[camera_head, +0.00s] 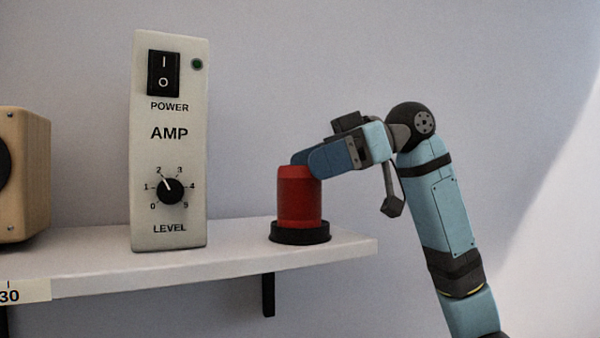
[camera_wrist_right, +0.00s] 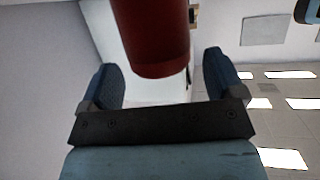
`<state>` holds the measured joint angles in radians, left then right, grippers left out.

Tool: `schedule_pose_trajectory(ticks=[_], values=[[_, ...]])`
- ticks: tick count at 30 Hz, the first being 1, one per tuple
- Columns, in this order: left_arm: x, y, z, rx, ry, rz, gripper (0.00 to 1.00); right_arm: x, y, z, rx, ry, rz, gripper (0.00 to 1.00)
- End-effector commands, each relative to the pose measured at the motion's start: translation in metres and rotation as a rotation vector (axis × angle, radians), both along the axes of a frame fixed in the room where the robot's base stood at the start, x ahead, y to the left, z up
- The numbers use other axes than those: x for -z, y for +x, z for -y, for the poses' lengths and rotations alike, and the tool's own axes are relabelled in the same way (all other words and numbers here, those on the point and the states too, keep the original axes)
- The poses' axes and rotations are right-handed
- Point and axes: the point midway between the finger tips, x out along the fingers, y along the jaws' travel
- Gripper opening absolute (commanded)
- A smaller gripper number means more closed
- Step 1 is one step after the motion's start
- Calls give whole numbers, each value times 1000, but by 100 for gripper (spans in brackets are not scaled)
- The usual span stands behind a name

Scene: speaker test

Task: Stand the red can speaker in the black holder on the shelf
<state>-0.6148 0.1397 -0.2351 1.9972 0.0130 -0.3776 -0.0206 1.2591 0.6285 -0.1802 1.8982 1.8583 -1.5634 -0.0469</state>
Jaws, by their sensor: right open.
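The red can speaker (camera_head: 297,198) stands upright in the black holder (camera_head: 300,234) near the right end of the shelf (camera_head: 200,262). My right gripper (camera_head: 306,160) reaches in from the right, with its blue fingers at the can's top edge. In the right wrist view the can (camera_wrist_right: 152,35) shows between the two open fingers, with a gap on each side. The holder's inside is hidden by the can. My left gripper is not in view.
A white amp (camera_head: 168,140) with a power switch and level knob stands left of the can. A wooden box (camera_head: 35,175) is at the far left. A dark bracket (camera_head: 268,294) hangs under the shelf. The wall behind is plain.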

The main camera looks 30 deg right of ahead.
Motion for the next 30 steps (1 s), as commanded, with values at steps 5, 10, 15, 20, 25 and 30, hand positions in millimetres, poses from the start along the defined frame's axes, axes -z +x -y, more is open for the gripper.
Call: schedule_pose_trajectory(ticks=[5, 10, 15, 20, 25, 30], values=[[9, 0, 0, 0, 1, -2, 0, -13, -9, 38, 4, 1, 1, 88], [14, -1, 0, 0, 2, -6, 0, -24, -17, 67, 2, 1, 1, 88], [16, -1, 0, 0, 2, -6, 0, -31, -21, 84, 2, 1, 1, 88], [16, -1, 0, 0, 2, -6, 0, -33, -22, 88, 1, 0, 0, 88], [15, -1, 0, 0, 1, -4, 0, -33, -22, 88, 1, 0, 0, 88], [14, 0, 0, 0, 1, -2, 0, -33, -22, 88, 1, 0, 0, 88]])
